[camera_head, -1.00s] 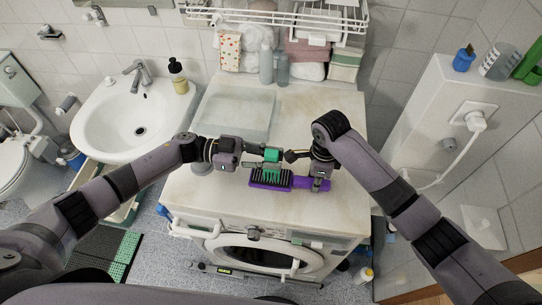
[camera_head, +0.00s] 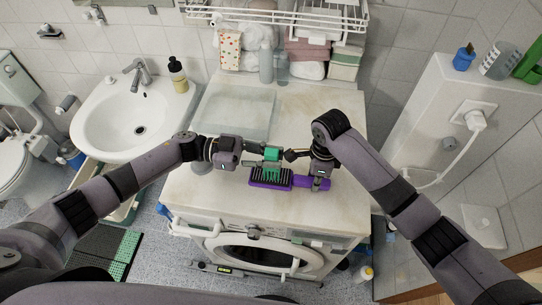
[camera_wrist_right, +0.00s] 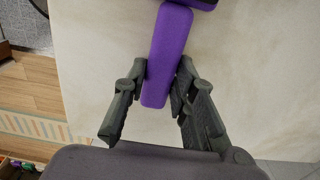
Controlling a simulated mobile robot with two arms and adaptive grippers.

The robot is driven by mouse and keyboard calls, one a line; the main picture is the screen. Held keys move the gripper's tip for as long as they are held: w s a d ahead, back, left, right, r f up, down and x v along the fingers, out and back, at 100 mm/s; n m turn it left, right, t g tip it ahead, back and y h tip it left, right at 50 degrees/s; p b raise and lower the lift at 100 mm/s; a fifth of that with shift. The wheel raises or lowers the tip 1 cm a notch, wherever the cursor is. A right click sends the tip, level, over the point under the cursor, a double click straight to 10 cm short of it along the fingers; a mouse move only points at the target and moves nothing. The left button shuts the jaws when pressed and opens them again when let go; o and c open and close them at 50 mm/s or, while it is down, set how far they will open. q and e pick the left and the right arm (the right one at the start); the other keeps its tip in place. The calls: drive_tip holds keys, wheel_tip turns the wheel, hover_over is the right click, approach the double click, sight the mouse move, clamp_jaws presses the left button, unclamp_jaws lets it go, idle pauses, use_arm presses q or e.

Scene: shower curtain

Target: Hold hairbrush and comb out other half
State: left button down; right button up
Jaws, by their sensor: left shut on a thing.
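The purple hairbrush (camera_head: 258,185) with dark bristles lies on the pale top of the washing machine, its handle pointing right. My left gripper (camera_head: 264,155) is shut on a green comb (camera_head: 272,154), whose teeth point down at the bristles; whether they touch the bristles is hard to tell. My right gripper (camera_head: 318,180) is at the brush handle. In the right wrist view the purple handle (camera_wrist_right: 168,55) lies between the fingers of my right gripper (camera_wrist_right: 165,68), which close on it from both sides. Most of the brush head is out of that view.
The washing machine top (camera_head: 215,200) is clear around the brush. A translucent tray (camera_head: 240,112) and bottles (camera_head: 266,65) stand behind. A sink (camera_head: 125,120) is at the left, and a white ledge (camera_head: 440,95) with a socket and plug at the right.

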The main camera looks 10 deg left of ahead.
use_arm(q)
drive_tip(key=shift+f, duration=0.65)
idle(0.6)
drive_tip(key=shift+a, duration=1.3)
drive_tip(key=shift+a, duration=1.4)
drive_tip(key=shift+d, duration=2.65)
